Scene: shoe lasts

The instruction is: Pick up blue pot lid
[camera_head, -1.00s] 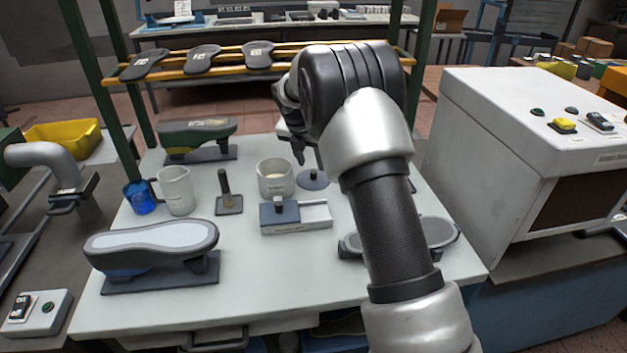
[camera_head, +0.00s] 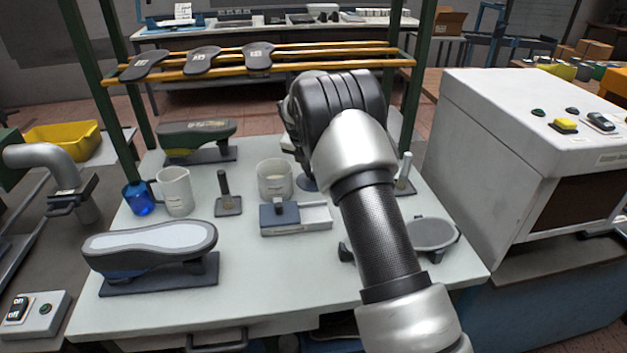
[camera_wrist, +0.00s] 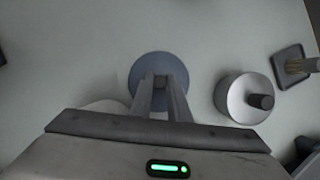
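The blue pot lid (camera_wrist: 143,68) is a flat blue-grey disc in the wrist view, with a darker knob at its middle. In the head view its edge (camera_head: 308,186) shows on the white table, mostly hidden behind my arm. My gripper (camera_wrist: 160,79) points down over the lid, with one finger on each side of the knob. A gap shows between the fingers further up. I cannot tell whether the fingertips touch the knob. In the head view the fingers are hidden by my own wrist.
A white pot (camera_head: 275,182) stands close left of the lid. A grey-blue block on a pale tray (camera_head: 318,217) lies in front. A brush on a dark base (camera_head: 228,207), a white jug (camera_head: 176,192) and a blue cup (camera_head: 139,198) stand left. An upright metallic piece (camera_head: 404,175) stands right.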

